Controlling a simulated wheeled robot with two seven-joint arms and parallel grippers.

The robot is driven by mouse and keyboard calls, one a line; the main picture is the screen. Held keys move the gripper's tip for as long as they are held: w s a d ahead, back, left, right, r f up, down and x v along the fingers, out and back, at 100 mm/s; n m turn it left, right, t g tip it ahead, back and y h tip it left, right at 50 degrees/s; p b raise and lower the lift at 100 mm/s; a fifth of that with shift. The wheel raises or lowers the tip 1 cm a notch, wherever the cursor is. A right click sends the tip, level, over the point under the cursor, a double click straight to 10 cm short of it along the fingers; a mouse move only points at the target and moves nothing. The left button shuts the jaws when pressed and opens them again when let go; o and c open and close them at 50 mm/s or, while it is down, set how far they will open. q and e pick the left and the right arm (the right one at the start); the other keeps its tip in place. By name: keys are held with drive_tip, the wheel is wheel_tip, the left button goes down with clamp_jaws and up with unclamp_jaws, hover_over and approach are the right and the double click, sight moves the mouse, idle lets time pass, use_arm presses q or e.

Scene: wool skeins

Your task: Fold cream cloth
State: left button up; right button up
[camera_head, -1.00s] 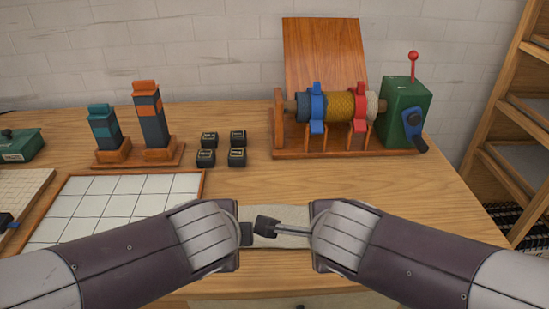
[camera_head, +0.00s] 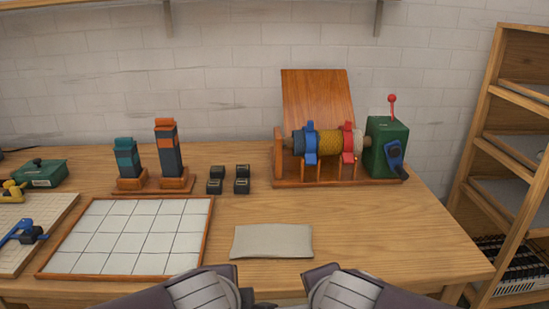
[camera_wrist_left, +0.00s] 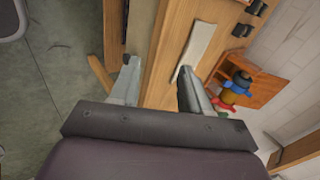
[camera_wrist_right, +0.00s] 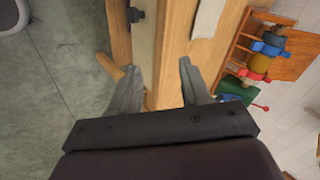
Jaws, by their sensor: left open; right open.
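The cream cloth (camera_head: 272,241) lies flat on the wooden table near its front edge, as a small neat rectangle. It also shows in the left wrist view (camera_wrist_left: 197,48) and in the right wrist view (camera_wrist_right: 208,17). My left gripper (camera_wrist_left: 157,72) is open and empty in its wrist view, apart from the cloth. My right gripper (camera_wrist_right: 160,68) is open and empty, also apart from the cloth. In the head view both my arms are low at the bottom edge, in front of the table, and their fingers are mostly hidden there.
A white gridded tray (camera_head: 209,238) lies left of the cloth. Behind it stand several small black blocks (camera_head: 242,186), a stand with two banded towers (camera_head: 168,150), and a winder with a green box (camera_head: 386,150). The table right of the cloth is clear.

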use_arm(q)
drive_tip(key=s+a+f+n+g, duration=0.25)
drive_tip(key=a+f+n, duration=0.25)
drive_tip(key=f+n, duration=0.35)
drive_tip(key=s+a+f+n+g, duration=0.2)
drive_tip(key=a+f+n+g, duration=0.25)
drive_tip(key=f+n, duration=0.4)
use_arm(e)
drive_tip(key=s+d+f+n+g, duration=0.25)
drive_tip(key=d+f+n, duration=0.25)
drive_tip(key=f+n, duration=0.35)
drive_tip(key=s+d+f+n+g, duration=0.2)
drive_tip(key=d+f+n+g, duration=0.25)
drive_tip(key=f+n, duration=0.35)
use_arm(q)
wheel_tip(320, 180, up, 22)
drive_tip(key=a+p, duration=0.1)
drive_tip(key=p, duration=2.1)
drive_tip(key=shift+a+r+p, duration=0.2)
drive_tip(key=shift+a+p, duration=0.1)
drive_tip(key=shift+p, duration=0.1)
use_arm(e)
wheel_tip(320, 180, up, 22)
drive_tip(key=d+m, duration=0.1)
drive_tip(key=m, duration=0.1)
drive_tip(key=shift+d, duration=0.3)
